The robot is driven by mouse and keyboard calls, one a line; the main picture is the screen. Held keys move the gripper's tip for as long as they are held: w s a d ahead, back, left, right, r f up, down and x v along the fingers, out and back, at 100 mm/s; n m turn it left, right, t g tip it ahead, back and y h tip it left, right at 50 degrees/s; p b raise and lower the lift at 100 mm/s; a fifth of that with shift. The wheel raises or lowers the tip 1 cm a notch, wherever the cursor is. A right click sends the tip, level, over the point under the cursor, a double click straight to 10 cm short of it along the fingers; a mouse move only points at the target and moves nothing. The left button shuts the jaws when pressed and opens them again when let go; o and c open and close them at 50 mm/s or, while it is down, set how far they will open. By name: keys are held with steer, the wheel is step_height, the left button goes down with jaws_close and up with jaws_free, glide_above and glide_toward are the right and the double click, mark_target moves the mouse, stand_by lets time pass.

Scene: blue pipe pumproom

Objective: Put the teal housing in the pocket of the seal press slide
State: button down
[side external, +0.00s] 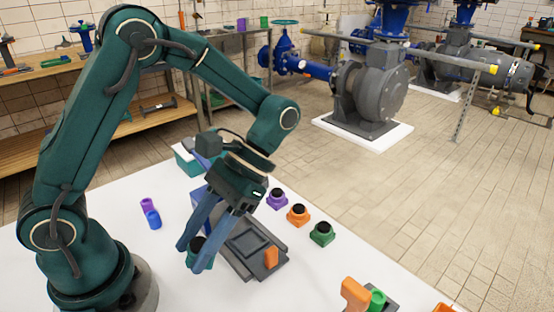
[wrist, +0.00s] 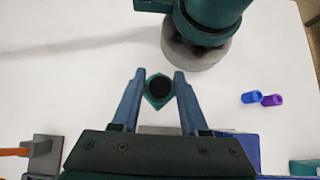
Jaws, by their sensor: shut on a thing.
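My gripper (side external: 189,258) is shut on the teal housing (side external: 194,251), a small block with a dark round opening. In the wrist view, the housing (wrist: 157,104) sits between the two blue fingertips (wrist: 159,78), opening facing the camera. The grey seal press slide (side external: 268,240) lies on the white table to the right of the fingers in the side view, with a square recessed pocket and an orange upright piece at its near end. My gripper partly covers the slide and press. The housing is beside the slide, not over its pocket; its height above the table is unclear.
Purple (side external: 277,199), orange (side external: 298,215) and green (side external: 322,234) housings stand in a row beyond the slide. An orange block (side external: 354,294) and a green part (side external: 377,300) are at the near right.

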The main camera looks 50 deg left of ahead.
steer(key=a+m+t+y, duration=0.2)
steer(key=a+m+y, duration=0.1)
steer(key=m+y, duration=0.4)
step_height(320, 180, up, 4)
steer(key=m+t, duration=1.3)
steer(key=m, duration=0.7)
glide_above(252, 227)
steer(key=s+d, duration=0.2)
steer(key=shift+h, duration=0.5)
steer(key=shift+s+f, duration=0.1)
steer(key=shift+f, duration=5)
steer(key=shift+c, duration=2.1)
jaws_free()
steer(key=shift+f, duration=0.1)
